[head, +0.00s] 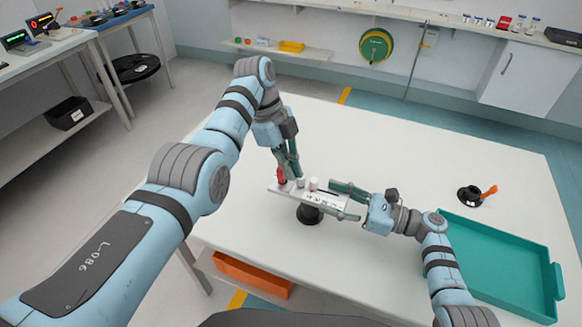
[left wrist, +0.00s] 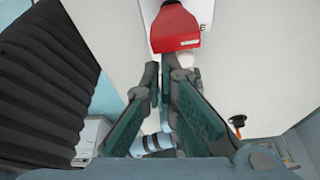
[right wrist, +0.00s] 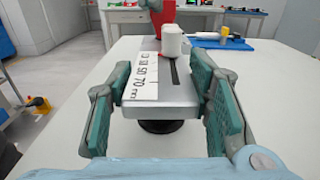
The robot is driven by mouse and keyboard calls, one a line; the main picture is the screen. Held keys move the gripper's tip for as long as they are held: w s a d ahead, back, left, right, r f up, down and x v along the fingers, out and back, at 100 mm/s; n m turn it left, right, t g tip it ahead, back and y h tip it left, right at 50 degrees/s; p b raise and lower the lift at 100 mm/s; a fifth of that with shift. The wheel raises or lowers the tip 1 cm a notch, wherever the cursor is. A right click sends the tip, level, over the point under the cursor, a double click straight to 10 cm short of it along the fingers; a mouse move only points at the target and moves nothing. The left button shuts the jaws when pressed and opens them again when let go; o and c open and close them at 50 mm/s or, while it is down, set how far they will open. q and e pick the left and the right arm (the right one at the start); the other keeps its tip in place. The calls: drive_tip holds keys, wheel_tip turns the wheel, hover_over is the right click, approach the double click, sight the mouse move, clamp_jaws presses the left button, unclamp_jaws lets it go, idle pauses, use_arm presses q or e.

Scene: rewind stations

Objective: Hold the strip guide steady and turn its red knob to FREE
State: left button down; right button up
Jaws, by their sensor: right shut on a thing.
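The strip guide (head: 322,199) is a pale grey plate with a printed scale, on a round black base (head: 309,214). Its red knob (head: 281,176) is at the left end, beside two white posts (head: 314,184). In the left wrist view the knob (left wrist: 175,30) lies just beyond my left fingertips, with a letter E beside it. My left gripper (head: 294,178) points down by the knob, its fingers slightly apart with nothing visible between them. My right gripper (right wrist: 160,95) is shut on the guide's right end, one finger along each long edge. The knob's full marking is hidden.
A teal tray (head: 500,262) is at the table's right. A black round piece with an orange handle (head: 470,196) stands behind it. An orange bin (head: 252,274) sits below the table's front edge.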

use_arm(q)
drive_tip(key=shift+s+a, duration=0.1)
drive_tip(key=shift+a, duration=0.15)
drive_tip(key=shift+s+a+m+g, duration=0.15)
drive_tip(key=shift+a+m+g, duration=0.15)
drive_tip(key=shift+m, duration=0.5)
drive_tip(key=shift+a, duration=0.55)
